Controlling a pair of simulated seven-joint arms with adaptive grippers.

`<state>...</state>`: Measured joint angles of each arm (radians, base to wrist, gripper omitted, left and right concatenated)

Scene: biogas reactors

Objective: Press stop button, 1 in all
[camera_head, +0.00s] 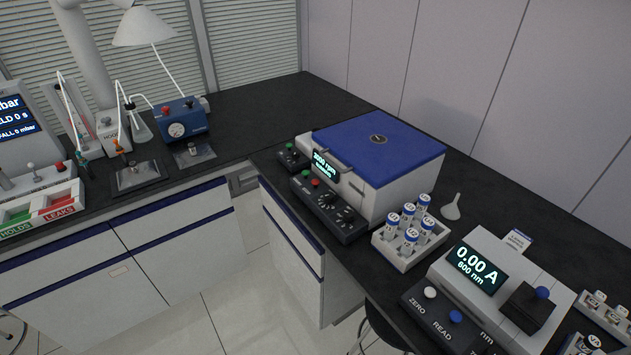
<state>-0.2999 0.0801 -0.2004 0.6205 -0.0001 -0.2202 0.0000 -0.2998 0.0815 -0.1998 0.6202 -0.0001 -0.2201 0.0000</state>
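A white centrifuge (393,194) with a blue lid stands on the black bench right of centre. Its lid looks closed. Its lit display (324,164) shows an rpm reading. On its dark front panel (340,222) are a green button (306,173), a red button (315,183) and several dark knobs. No stop label is readable, so I cannot tell for certain which is the stop button. Neither of my grippers is in view.
A small box with buttons (291,157) stands beside the centrifuge. A vial rack (402,256), a funnel (452,208) and a photometer (500,290) stand to the right. A blue pump box (181,125) stands on the left bench. Black bench at the back is clear.

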